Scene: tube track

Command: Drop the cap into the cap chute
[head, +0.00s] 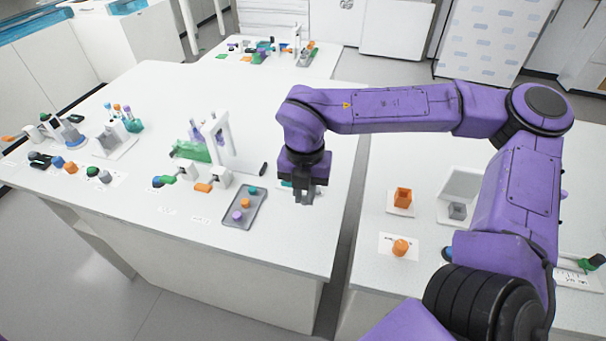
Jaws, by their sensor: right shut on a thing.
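My right gripper (304,198) points down above the right edge of the left white table, near the gap between the tables. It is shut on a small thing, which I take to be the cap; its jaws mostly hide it. I cannot tell for sure which thing is the cap chute. An open orange box (402,197) and a white angled holder with a grey square socket (457,210) stand on the right table, to the right of the gripper. My left gripper is not in view.
An orange knob (400,247) sits on a white card on the right table. My right arm covers part of that table.

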